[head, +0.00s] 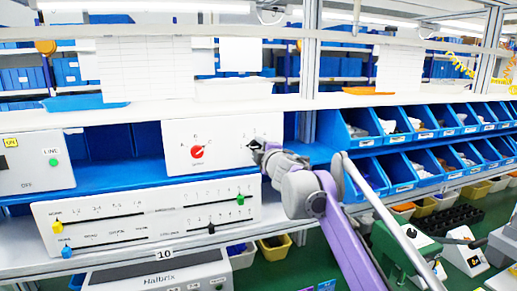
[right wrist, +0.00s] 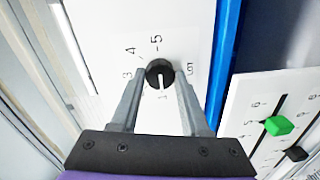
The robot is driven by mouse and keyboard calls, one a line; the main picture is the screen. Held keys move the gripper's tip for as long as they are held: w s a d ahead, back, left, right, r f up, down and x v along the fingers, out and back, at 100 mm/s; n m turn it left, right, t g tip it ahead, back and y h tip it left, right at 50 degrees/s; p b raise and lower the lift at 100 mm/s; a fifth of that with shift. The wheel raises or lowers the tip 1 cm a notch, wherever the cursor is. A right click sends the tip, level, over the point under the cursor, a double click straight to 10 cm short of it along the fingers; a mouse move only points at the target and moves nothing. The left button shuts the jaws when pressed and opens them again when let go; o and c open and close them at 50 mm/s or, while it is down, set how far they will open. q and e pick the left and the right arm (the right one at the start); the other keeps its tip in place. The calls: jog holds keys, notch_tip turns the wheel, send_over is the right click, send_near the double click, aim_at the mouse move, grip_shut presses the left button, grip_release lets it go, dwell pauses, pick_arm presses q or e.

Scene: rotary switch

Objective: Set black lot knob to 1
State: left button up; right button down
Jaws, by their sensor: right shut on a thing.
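The black lot knob (right wrist: 158,66) is a round black dial on a white panel (head: 222,132). In the right wrist view its white pointer line points down the picture, toward a small mark that looks like 1. Other numbers, such as 3, 4 and 5, are printed around it. My right gripper (right wrist: 160,76) has one finger on each side of the knob and is shut on it. In the head view my right gripper (head: 257,148) covers most of the knob. My left gripper is not in view.
A red knob (head: 197,152) with letters around it is on the same panel, to the left. Below is a slider panel (head: 110,206) with coloured handles. A box with a green LINE button (head: 54,162) stands at far left. Blue bins (head: 399,165) fill the right side.

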jog(key=shift+c, duration=1.9)
grip_release()
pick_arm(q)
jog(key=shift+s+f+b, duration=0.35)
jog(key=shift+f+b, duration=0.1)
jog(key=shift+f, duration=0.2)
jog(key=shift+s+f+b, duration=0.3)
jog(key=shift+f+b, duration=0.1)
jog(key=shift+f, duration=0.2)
pick_arm(e)
jog(key=v, duration=1)
jog(key=shift+s, duration=0.4)
jog(key=shift+d, duration=0.1)
